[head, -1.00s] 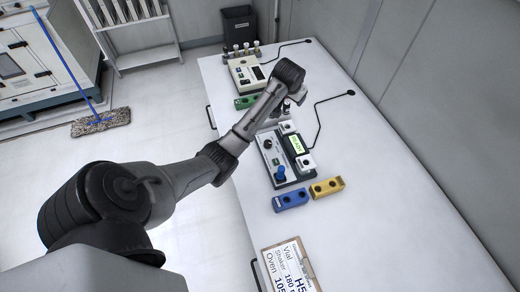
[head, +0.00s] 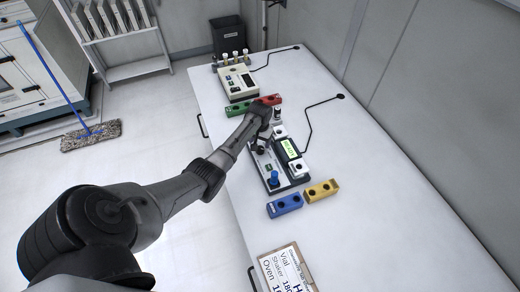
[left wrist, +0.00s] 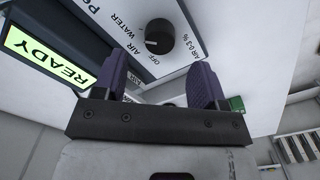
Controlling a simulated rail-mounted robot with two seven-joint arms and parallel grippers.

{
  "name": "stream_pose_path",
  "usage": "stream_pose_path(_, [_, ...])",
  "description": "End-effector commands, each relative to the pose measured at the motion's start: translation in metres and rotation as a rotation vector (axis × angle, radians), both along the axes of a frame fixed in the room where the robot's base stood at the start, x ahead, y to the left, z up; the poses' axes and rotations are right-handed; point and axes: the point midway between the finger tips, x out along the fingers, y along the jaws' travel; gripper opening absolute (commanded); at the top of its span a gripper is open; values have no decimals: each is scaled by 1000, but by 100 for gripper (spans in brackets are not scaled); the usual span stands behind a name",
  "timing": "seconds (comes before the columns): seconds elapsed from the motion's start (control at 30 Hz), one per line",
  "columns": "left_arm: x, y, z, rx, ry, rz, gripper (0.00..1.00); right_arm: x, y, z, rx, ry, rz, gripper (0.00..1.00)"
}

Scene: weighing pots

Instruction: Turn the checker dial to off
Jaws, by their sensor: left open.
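The checker (head: 294,181) is a grey box on the white bench with a lit green screen (head: 289,149). In the left wrist view the screen (left wrist: 47,57) reads READY. Its dial (left wrist: 160,37) is a round black knob ringed by printed labels, including AIR, WATER, OFF and AIR 0.3 %. A small pale mark shows on the knob's left side; which label it points to is unclear. My left gripper (left wrist: 160,78) is open and empty, its purple-grey fingers pointing toward the dial, which sits beyond them. In the head view this gripper (head: 263,143) hides the dial. My right gripper is not in view.
A blue knob (head: 274,180) stands on the checker's near end. Blue (head: 285,205) and yellow (head: 321,190) blocks lie in front; green (head: 238,108) and red (head: 268,99) ones lie behind. A beige device (head: 239,83) stands farther back. A clipboard (head: 287,268) lies on the near bench.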

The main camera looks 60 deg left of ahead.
Motion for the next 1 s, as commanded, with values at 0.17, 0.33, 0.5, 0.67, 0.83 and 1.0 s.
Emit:
stream_pose_path(0.17, [0,-1,-29,-1,1,1,65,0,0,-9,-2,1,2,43])
stream_pose_path(0.33, [0,0,-46,0,0,0,65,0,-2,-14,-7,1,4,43])
stream_pose_path(0.5, [0,0,-53,1,0,-1,65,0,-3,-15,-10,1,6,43])
stream_pose_path(0.67, [0,0,-54,1,0,-1,65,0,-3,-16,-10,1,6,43])
stream_pose_path(0.83, [0,0,-54,1,0,-1,65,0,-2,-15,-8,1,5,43])
stream_pose_path(1.0, [0,0,-54,1,-1,-1,50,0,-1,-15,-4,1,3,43])
